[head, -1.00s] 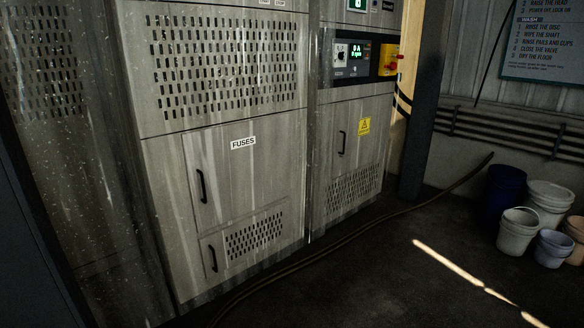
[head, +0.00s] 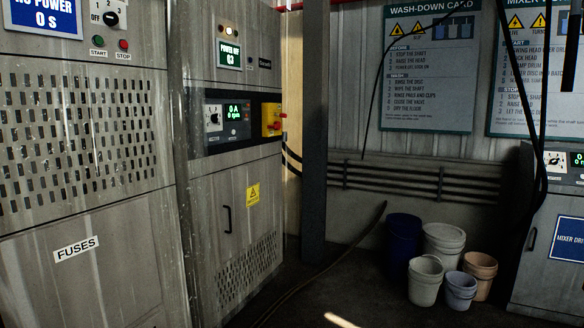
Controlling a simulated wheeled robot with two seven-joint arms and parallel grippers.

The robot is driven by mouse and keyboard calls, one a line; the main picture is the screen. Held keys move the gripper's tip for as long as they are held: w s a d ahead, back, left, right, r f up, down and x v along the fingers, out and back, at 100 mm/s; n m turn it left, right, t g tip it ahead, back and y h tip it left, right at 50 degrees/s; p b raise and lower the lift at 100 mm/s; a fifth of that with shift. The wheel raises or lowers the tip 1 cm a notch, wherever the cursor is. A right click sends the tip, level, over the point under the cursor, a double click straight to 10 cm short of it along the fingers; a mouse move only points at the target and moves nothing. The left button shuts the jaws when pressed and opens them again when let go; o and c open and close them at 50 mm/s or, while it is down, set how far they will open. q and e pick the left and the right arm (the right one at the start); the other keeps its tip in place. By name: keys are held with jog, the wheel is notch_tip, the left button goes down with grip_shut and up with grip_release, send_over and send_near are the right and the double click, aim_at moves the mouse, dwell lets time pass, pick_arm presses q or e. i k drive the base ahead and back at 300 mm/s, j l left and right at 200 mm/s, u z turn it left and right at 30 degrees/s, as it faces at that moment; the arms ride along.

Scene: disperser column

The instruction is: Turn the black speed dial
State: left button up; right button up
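A small dial (head: 214,116) sits on the dark control panel (head: 242,135) of the middle grey cabinet in the head view. It is left of a green display (head: 235,112) that appears to read 0 A and 0 rpm. A second dial (head: 555,159) is on a panel at the right edge, beside another green display partly cut off. A black selector knob (head: 110,18) marked OFF is at the upper left. Which of these is the speed dial cannot be read from labels here. Neither of my grippers is in view.
Several buckets (head: 443,245) stand by the back wall. A dark post (head: 313,130) rises right of the cabinet. A hose (head: 330,268) crosses the floor.

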aim_at(214, 118)
jog(key=i+l+u, duration=0.1)
jog(key=i+u, duration=0.2)
jog(key=i, duration=0.2)
jog(key=i+l+u, duration=0.2)
jog(key=i+u, duration=0.15)
jog(key=i, duration=0.15)
